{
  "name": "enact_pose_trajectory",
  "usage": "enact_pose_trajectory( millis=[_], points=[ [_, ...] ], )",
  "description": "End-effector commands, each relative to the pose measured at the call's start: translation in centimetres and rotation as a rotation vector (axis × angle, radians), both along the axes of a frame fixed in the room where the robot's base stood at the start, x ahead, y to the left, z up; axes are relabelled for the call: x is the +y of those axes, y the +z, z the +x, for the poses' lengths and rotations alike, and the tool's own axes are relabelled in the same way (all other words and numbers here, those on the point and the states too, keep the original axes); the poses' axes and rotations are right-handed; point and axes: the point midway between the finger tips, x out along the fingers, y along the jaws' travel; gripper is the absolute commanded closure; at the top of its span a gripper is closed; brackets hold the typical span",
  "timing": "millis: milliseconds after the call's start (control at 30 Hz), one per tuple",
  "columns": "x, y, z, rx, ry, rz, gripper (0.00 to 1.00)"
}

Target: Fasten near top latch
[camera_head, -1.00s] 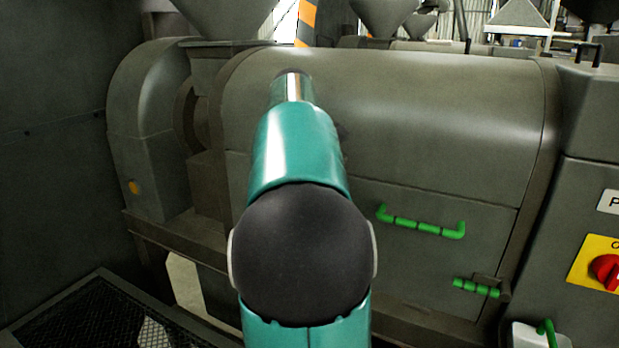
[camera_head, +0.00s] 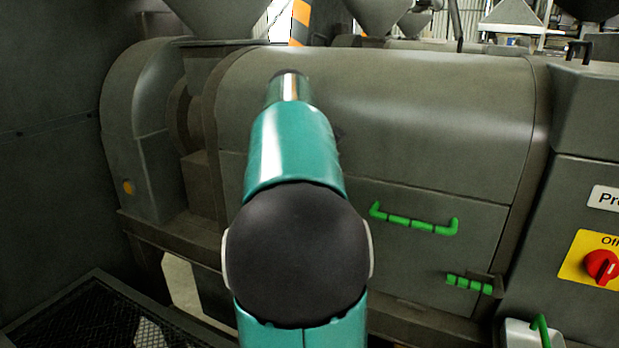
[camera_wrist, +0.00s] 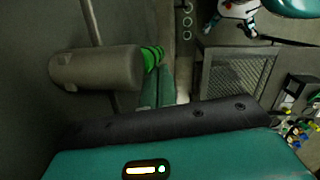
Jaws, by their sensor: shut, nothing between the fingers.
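The grey screw expeller (camera_head: 420,110) has a rounded cover and fills the middle of the head view. In the wrist view, a latch with green grip rings (camera_wrist: 152,57) sits beside a grey cylinder (camera_wrist: 95,68), which partly hides it. My gripper (camera_wrist: 164,72) shows there as narrow teal fingers, shut and empty, close beside the green rings. I cannot tell whether they touch. In the head view my gripper is hidden behind my own teal arm. A lower latch with a green grip (camera_head: 470,283) shows at the cover's lower right.
A green bar handle (camera_head: 413,222) sits on the front panel. A control cabinet with a red knob (camera_head: 601,265) stands at the right. A dark mesh grate (camera_head: 90,315) lies at the lower left.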

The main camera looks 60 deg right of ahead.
Motion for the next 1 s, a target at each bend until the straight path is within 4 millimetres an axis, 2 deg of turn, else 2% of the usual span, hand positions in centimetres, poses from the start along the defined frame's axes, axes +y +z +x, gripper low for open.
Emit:
enact_pose_trajectory(
  millis=[167, 500, 700, 1000],
  points=[
    [0.2, 1.4, 0.3, -0.001, 0.0, -0.002, 1.0],
    [1.2, 8.2, 1.3, -0.002, 0.001, -0.003, 1.0],
    [1.7, 11.5, 1.7, -0.001, 0.0, -0.002, 1.0],
    [2.1, 13.4, 1.9, 0.0, 0.0, -0.001, 1.0]
  ],
)
